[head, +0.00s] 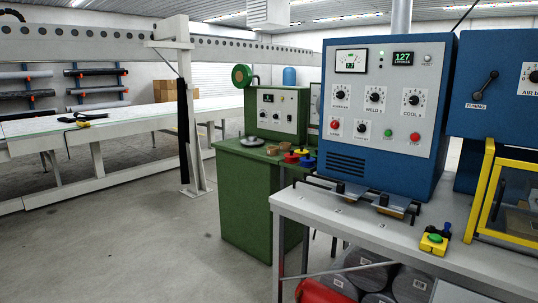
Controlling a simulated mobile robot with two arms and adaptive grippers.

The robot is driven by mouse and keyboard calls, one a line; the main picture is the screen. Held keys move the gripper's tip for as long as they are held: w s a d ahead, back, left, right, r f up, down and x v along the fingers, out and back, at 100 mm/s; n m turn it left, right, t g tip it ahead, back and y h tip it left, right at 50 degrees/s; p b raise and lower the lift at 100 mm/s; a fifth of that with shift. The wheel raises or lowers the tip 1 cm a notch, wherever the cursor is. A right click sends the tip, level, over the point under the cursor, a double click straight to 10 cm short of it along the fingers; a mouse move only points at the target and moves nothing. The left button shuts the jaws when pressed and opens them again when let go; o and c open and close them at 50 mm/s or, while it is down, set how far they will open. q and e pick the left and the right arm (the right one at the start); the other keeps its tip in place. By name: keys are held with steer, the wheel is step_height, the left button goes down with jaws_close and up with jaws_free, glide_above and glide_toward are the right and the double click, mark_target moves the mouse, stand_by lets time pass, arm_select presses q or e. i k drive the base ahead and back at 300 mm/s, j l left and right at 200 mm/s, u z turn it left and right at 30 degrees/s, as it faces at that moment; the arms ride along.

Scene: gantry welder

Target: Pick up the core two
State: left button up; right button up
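Two small brown ring-shaped pieces, which look like cardboard cores, stand on the top of the green cabinet. One brown piece (272,151) is nearer the front and the other brown piece (284,147) is just behind it to the right. I see no label, so I cannot tell which is core two. The green cabinet (255,205) stands left of the grey table. Neither of my grippers shows in the head view.
A blue control box (385,115) stands on the grey table (345,213). A grey dish (251,142) and red, yellow and blue pieces (300,157) flank the cores. Floor at left is clear.

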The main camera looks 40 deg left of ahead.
mark_target(284, 146)
steer(key=u, duration=1.5)
steer(key=i+u, duration=0.2)
steer(key=i, duration=0.35)
steer(key=i+u, duration=0.25)
steer(key=i, duration=0.3)
steer(key=i+l+u, duration=0.2)
steer(key=i, duration=0.35)
steer(key=i+j, duration=0.15)
steer(key=i, duration=0.6)
steer(key=i+j, duration=0.15)
steer(key=i, duration=0.6)
steer(key=i+l+z, duration=0.2)
steer(key=i+z, duration=0.55)
steer(key=i, duration=0.25)
steer(key=i+z, duration=0.4)
steer(key=i+j, duration=0.05)
steer(key=i, duration=0.05)
